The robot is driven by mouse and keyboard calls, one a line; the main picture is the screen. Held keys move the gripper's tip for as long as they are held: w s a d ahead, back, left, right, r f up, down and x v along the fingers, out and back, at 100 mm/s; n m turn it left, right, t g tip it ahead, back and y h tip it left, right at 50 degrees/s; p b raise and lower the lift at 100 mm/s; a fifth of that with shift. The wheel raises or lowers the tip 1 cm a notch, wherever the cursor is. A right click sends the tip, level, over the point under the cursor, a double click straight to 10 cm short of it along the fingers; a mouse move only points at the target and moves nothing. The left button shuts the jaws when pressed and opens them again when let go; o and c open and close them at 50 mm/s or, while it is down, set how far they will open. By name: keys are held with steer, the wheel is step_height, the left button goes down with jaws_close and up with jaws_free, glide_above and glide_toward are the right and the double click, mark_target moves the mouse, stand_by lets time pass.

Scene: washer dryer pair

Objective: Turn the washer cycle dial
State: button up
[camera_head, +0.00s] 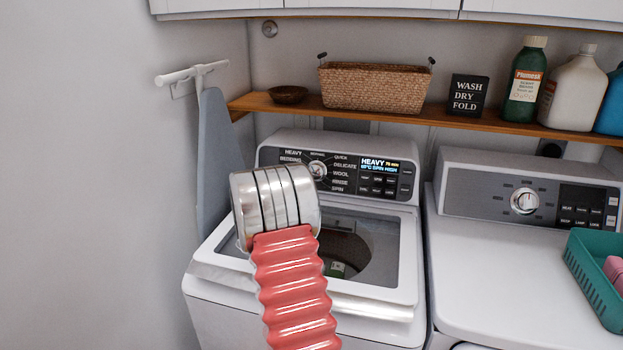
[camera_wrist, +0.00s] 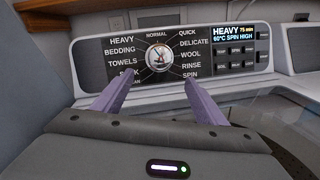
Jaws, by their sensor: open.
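The washer (camera_head: 212,250) is the left machine, with a dark control panel at its back. Its round silver cycle dial (camera_head: 318,169) shows just above my arm in the head view. In the wrist view the dial (camera_wrist: 159,57) sits centred, ringed by cycle names from HEAVY to SPIN. The washer's display (camera_wrist: 234,34) reads HEAVY, 75 min, 60°C, SPIN HIGH. My gripper (camera_wrist: 158,79) is open and empty, its two purple fingers pointing at the panel, one on each side below the dial. The fingers seem apart from the dial. In the head view my arm hides the gripper.
The dryer (camera_head: 500,270) stands to the right, with its own dial (camera_head: 524,201) and a teal basket (camera_head: 590,285) on top. A wooden shelf (camera_head: 460,121) above holds a wicker basket (camera_head: 372,88), a sign and bottles. An ironing board (camera_head: 217,150) leans at the left wall.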

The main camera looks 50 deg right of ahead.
mark_target(316, 172)
steer(key=x, duration=1.3)
steer(key=shift+w+d, duration=0.1)
steer(key=shift+d, duration=0.3)
steer(key=shift+c, duration=0.2)
steer(key=c, duration=0.9)
steer(key=shift+a, duration=0.35)
steer(key=shift+c, duration=0.5)
steer(key=shift+d, duration=0.3)
steer(key=shift+d+r, duration=0.1)
